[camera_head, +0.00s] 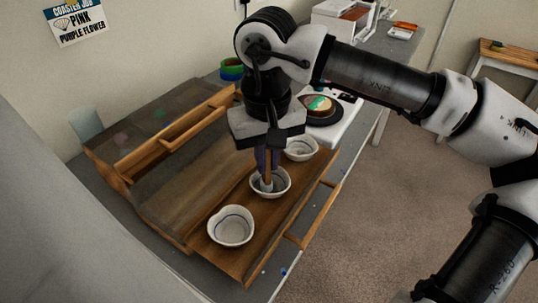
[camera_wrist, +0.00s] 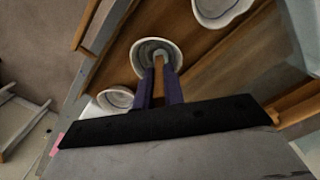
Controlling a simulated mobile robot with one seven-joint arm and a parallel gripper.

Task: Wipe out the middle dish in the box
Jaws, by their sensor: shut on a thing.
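Three white dishes stand in a row in a wooden box (camera_head: 242,262). The middle dish (camera_head: 270,193) has a dark line inside its rim and also shows in the wrist view (camera_wrist: 140,50). The near dish (camera_head: 231,228) looks empty, and the far dish (camera_head: 301,149) is partly behind my gripper. My gripper (camera_head: 267,160) points down over the middle dish, its bluish-purple fingers shut on a wooden-handled tool (camera_wrist: 158,88). The tool's pale head (camera_head: 266,184) is down inside the middle dish. Whether it touches the bottom cannot be told.
A brown lid-like panel with a wooden rail (camera_head: 170,140) lies along the box's left side. A white scale-like device with a round piece (camera_head: 320,108) stands beyond the far dish. Green and blue rolls (camera_head: 232,69) are at the back. Carpeted floor lies open at right.

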